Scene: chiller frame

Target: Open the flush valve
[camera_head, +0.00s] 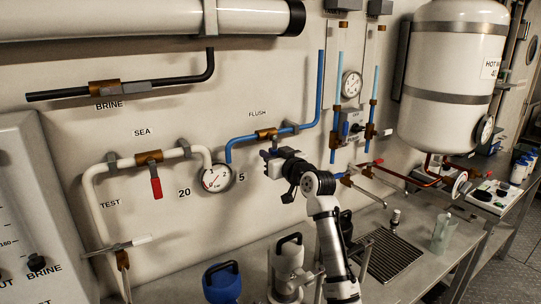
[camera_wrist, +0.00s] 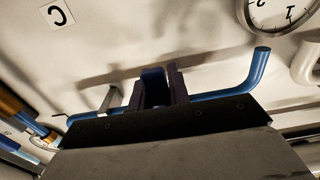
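The flush valve (camera_head: 266,134) is a brass body on the blue pipe (camera_head: 240,142), under the FLUSH label on the wall. My gripper (camera_head: 269,155) is just below and in front of the valve and covers the place where its handle would show. In the wrist view, my dark purple gripper fingers (camera_wrist: 163,86) stand up in front of the blue pipe (camera_wrist: 225,95). A dark blue patch shows at the fingers, and I cannot tell whether it is the handle. Whether the fingers touch the valve is also unclear.
The sea valve (camera_head: 149,158) with a red handle and a round gauge (camera_head: 217,178) are to the left. Blue vertical pipes and a second gauge (camera_head: 352,84) are to the right. Below is a metal counter (camera_head: 405,273) with a drain grate and bottles.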

